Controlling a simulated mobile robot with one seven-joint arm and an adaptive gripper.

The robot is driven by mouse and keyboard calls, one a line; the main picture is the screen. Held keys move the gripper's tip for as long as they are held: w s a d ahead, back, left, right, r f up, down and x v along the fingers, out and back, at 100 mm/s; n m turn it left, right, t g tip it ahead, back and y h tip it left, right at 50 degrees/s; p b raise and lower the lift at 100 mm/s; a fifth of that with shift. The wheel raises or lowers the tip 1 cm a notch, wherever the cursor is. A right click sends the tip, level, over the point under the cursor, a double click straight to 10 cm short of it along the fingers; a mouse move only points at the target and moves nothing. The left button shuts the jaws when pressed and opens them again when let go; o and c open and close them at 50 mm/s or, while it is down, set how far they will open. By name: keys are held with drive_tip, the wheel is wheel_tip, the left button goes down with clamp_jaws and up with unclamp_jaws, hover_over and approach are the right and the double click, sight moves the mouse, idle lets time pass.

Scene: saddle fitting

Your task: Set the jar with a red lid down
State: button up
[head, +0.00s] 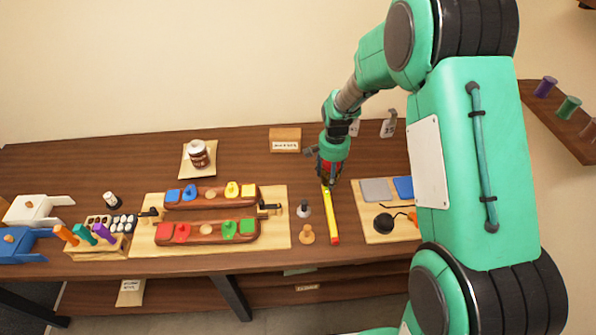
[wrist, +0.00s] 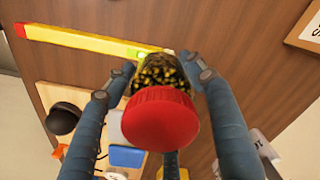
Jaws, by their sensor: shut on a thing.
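The jar with a red lid (wrist: 160,85) is between the fingers of my gripper (wrist: 165,80) in the wrist view. Its lid faces the camera, and its clear body shows dark and yellow contents. My gripper is shut on the jar's sides. In the head view my gripper (head: 328,174) is over the table, just behind the far end of the yellow level (head: 330,215). Only a little red of the jar shows there among the fingers. I cannot tell whether the jar's base touches the wooden table (head: 80,160).
A brown jar with a white lid (head: 198,154) stands on a pale mat at the back left. A wooden board (head: 275,220) with coloured blocks lies left of centre. A small grey piece (head: 304,209) and a tan piece (head: 307,235) stand beside the level. The back table between mat and sign is clear.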

drive_tip(key=shift+w+a, duration=0.1)
drive_tip(key=w+a+r+n+p, duration=0.1)
drive_tip(key=w+a, duration=0.3)
drive_tip(key=a, duration=0.2)
drive_tip(key=w+a+r, duration=0.2)
drive_tip(key=w+a, duration=0.2)
drive_tip(key=a, duration=0.3)
wheel_tip(320, 180, up, 2)
drive_tip(key=n, duration=0.1)
hover_over(253, 171)
drive_tip(key=shift+w+r+p, duration=0.1)
drive_tip(key=shift+r+p, duration=0.1)
drive_tip(key=shift+p, duration=0.25)
drive_tip(key=shift+f+b, duration=0.35)
drive_tip(key=shift+f, duration=2.8)
drive_tip(key=shift+f, duration=0.1)
drive_tip(key=shift+f, duration=1.75)
drive_tip(key=shift+f, duration=0.15)
drive_tip(key=o, duration=1.6)
